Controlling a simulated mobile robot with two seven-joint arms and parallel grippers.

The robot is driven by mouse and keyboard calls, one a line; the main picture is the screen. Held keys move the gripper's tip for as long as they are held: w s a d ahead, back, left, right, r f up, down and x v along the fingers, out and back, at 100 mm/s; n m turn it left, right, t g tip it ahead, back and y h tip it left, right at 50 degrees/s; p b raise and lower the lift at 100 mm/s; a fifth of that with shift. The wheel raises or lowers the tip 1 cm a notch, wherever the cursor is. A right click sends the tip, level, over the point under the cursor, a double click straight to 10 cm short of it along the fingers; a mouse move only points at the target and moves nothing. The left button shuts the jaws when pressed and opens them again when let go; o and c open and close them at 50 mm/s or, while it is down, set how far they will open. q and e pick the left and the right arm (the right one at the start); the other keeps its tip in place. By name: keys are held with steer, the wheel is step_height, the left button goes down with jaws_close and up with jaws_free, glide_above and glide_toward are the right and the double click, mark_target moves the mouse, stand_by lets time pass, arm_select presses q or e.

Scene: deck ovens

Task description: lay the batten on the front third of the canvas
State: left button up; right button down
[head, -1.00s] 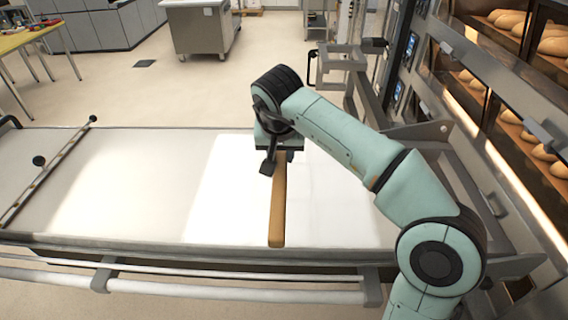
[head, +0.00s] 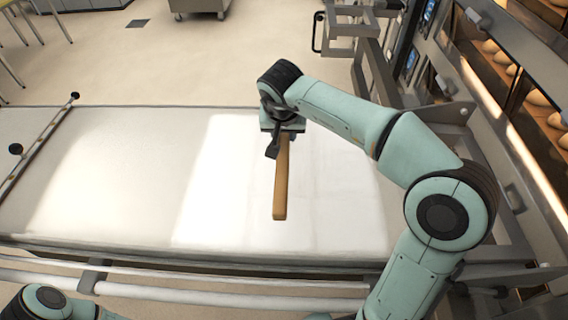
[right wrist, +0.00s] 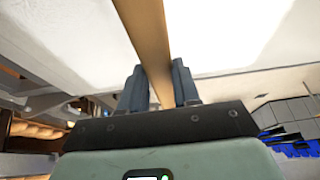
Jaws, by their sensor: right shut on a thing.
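The batten (head: 281,185) is a straight wooden bar. My right gripper (head: 280,142) is shut on its far end over the right half of the canvas. The batten's near end points to the canvas's front edge and stops short of it in the picture. In the right wrist view, the batten (right wrist: 148,35) runs out between the two fingers (right wrist: 160,86). The canvas (head: 140,190) is a pale, flat sheet with bright patches of light. I cannot tell whether the batten touches it. My left gripper is out of view; only part of that arm shows at bottom left.
A pale rail (head: 200,300) runs along the front. Deck ovens with loaves (head: 500,62) and metal framework stand at the right. The canvas's middle and left are clear.

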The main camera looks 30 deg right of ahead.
step_height(320, 180, down, 8)
steer(key=shift+w+f, duration=0.15)
steer(key=shift+f, duration=0.1)
step_height(320, 180, down, 4)
steer(key=shift+f+b, duration=0.1)
steer(key=shift+b, duration=0.35)
steer(key=c, duration=1.2)
jaws_free()
steer(key=shift+s, duration=0.2)
steer(key=o, duration=0.5)
steer(key=shift+w, duration=0.1)
steer(key=shift+c, duration=0.2)
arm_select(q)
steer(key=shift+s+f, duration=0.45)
arm_select(e)
steer(key=shift+w, duration=0.15)
